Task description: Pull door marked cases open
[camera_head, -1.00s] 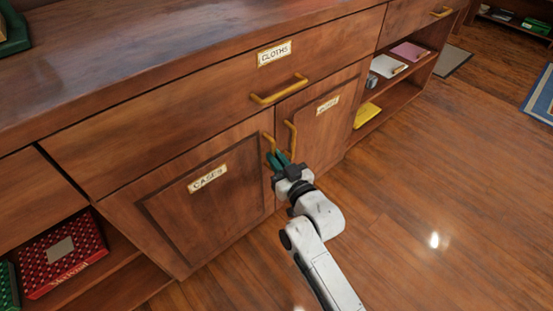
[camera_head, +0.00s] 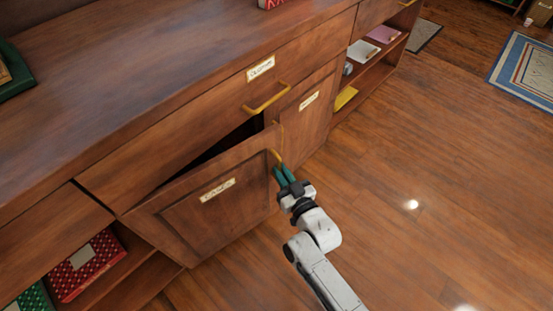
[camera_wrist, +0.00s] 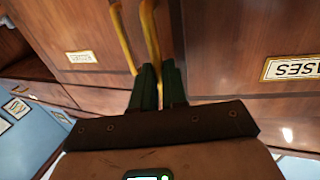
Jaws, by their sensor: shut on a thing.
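The cases door (camera_head: 215,207) is a brown panelled door with a small label (camera_head: 217,189); in the head view it stands partly open, with a dark gap along its top and right side. Its yellow handle (camera_head: 274,156) is near the door's upper right edge. My gripper (camera_head: 280,172), with green fingers, is shut on that handle. In the wrist view, the fingers (camera_wrist: 158,78) close around the handle (camera_wrist: 152,35), and the label reading CASES (camera_wrist: 292,68) shows at the right, upside down. The inside of the cupboard is too dark to make out.
A neighbouring door (camera_head: 303,105) to the right is closed, with its own handle beside the gap. A drawer with a yellow handle (camera_head: 267,97) sits above. Open shelves flank the doors. The wooden floor (camera_head: 430,200) in front and to the right is clear.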

